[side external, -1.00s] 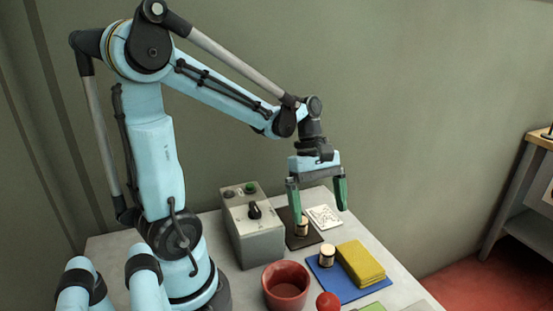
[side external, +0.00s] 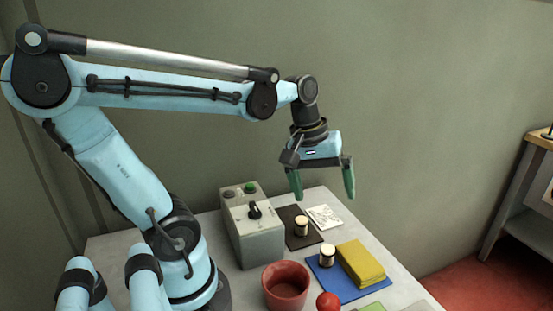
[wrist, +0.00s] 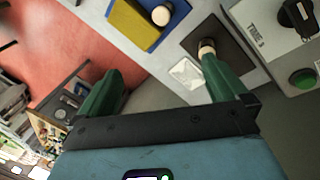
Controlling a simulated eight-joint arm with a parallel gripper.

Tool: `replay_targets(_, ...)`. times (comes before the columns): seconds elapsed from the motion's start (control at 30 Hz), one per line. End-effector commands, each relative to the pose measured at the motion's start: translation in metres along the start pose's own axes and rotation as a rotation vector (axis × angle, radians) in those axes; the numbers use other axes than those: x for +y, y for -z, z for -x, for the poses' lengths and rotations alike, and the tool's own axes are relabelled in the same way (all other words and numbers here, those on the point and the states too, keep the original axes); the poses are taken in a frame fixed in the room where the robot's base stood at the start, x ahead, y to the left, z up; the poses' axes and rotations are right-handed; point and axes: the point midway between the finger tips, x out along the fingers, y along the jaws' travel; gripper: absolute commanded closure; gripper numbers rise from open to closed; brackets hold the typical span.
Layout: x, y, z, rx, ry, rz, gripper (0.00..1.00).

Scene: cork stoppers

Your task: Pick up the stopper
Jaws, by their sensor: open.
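Two cork stoppers show. One stopper (side external: 301,228) stands upright on a dark brown mat (side external: 296,243). The other stopper (side external: 327,258) stands on a blue mat (side external: 325,285), nearer the front. My gripper (side external: 324,190) is open and empty, above and behind the dark mat, with its green fingers apart and slightly tilted. In the wrist view, one finger of my gripper (wrist: 160,62) partly covers the stopper on the dark mat (wrist: 207,46). The blue-mat stopper (wrist: 161,15) shows at the top of that view.
A grey control box (side external: 258,242) with a black knob and green button stands left of the dark mat. A white packet (side external: 324,217) lies right of it. A yellow folded cloth (side external: 360,264) lies on the blue mat. A red bowl (side external: 286,289) and red ball (side external: 328,302) are at the front.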

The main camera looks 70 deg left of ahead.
Motion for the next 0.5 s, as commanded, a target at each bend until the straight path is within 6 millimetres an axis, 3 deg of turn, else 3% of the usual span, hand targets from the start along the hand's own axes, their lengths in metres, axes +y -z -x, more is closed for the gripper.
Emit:
replay_targets(0.1,0.007,-0.016,-0.011,0.156,-0.033,-0.360,0.00)
replay_targets(0.2,0.013,-0.023,-0.017,0.269,-0.047,-0.605,0.00)
replay_targets(0.33,0.019,-0.029,-0.021,0.372,-0.053,-0.814,0.00)
replay_targets(0.37,0.020,-0.030,-0.021,0.386,-0.052,-0.844,0.02)
replay_targets(0.5,0.022,-0.031,-0.021,0.418,-0.053,-0.907,0.23)
